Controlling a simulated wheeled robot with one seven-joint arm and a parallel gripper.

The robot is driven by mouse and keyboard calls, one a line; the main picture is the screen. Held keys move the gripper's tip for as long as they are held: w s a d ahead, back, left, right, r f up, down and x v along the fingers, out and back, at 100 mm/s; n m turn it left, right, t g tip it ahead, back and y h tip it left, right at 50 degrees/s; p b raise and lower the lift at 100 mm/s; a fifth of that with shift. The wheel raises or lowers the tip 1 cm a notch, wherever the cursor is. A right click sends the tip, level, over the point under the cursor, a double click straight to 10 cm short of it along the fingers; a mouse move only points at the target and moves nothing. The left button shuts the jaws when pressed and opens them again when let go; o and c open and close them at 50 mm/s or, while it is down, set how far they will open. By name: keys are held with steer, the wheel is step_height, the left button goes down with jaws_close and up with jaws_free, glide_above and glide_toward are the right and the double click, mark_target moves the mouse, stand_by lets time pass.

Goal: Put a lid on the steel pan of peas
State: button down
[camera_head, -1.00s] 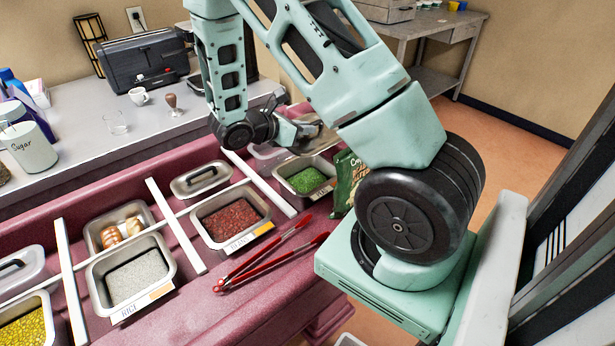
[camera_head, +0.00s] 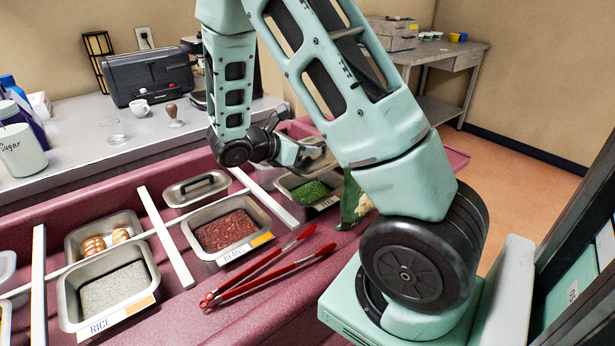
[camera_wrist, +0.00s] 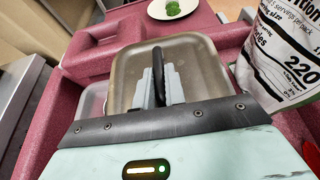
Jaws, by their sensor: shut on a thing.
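The steel pan of peas (camera_head: 327,203) sits in the maroon counter, with green peas (camera_head: 310,191) showing inside. My gripper (camera_head: 312,158) is just behind and above this pan in the head view. It is shut on the black handle (camera_wrist: 158,72) of a rectangular steel lid (camera_wrist: 128,82). The lid hangs below the fingers and fills the middle of the wrist view. In the head view the lid is mostly hidden by my arm. The wrist view does not clearly show the peas pan.
A bag (camera_head: 352,200) stands close to the pan's right; it also shows in the wrist view (camera_wrist: 285,50). Red tongs (camera_head: 262,272) lie in front. Another lidded pan (camera_head: 196,190) is at left, beyond the beans pan (camera_head: 225,232). A plate (camera_wrist: 188,13) lies ahead in the wrist view.

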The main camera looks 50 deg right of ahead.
steer(key=shift+f, duration=2.95)
steer(key=shift+f, duration=0.15)
steer(key=shift+f+b, duration=0.45)
steer(key=c, duration=1.5)
jaws_free()
steer(key=shift+o, duration=0.2)
